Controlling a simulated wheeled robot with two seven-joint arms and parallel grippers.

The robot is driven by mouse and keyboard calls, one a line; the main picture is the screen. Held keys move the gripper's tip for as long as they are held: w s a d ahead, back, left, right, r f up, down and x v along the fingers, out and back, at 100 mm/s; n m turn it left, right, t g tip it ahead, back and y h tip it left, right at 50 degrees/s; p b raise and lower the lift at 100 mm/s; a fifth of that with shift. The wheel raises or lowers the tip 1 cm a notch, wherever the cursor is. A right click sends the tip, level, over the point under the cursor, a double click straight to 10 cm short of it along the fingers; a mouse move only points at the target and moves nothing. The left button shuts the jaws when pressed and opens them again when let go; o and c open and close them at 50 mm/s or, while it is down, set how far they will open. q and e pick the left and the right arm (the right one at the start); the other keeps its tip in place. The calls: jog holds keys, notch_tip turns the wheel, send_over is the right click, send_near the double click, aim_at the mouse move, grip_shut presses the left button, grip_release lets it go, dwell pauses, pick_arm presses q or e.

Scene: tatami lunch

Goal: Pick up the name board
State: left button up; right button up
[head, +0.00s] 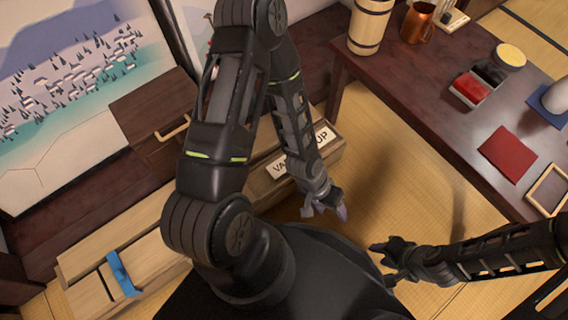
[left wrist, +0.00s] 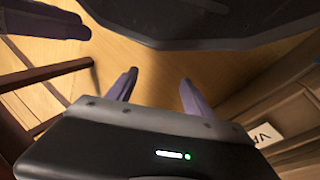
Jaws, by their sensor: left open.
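The name board (head: 277,168) is a white plate with dark letters on the front of a light wooden box. My left forearm crosses in front of it and hides its middle letters; "VA" and "UP" show at its ends. In the left wrist view part of the board (left wrist: 265,135) shows at the lower right, outside my fingers. My left gripper (head: 324,208) is open and empty, below and right of the board in the head view, apart from it. Its two purple fingers also show spread in the left wrist view (left wrist: 158,90). My right gripper (head: 382,263) is further right, apart from the board; its jaw opening is unclear.
A dark low table (head: 430,110) at the right bears a wooden cup (head: 368,28), a copper mug (head: 417,22) and a red cloth (head: 509,153). A wooden box with a blue strap (head: 122,273) is at the lower left. Bare tatami (head: 385,185) lies between the table and my left gripper.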

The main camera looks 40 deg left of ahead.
pick_arm(q)
jog(key=w+a, duration=0.1)
jog(key=w+a+f+m, duration=0.1)
jog(key=w+a, duration=0.1)
jog(key=w+a+f+m, duration=0.1)
jog(key=w+a, duration=0.1)
jog(key=shift+b, duration=0.35)
jog(key=m+y, duration=0.2)
jog(key=y, duration=0.3)
send_near(285, 164)
jog(key=shift+w+a+f+g+b, duration=0.1)
jog(key=shift+w+f+g+b, duration=0.1)
jog(key=shift+w, duration=0.25)
jog(key=shift+w+a+f+g+b, duration=0.1)
jog(key=shift+w+g+b, duration=0.1)
jog(key=shift+w, duration=0.3)
jog(key=shift+d, duration=0.1)
jog(key=shift+f+b, duration=0.45)
jog(key=shift+f, duration=0.85)
notch_tip(285, 164, down, 5)
jog(key=b, duration=0.2)
jog(key=shift+f+b, duration=0.15)
jog(key=shift+b, duration=0.25)
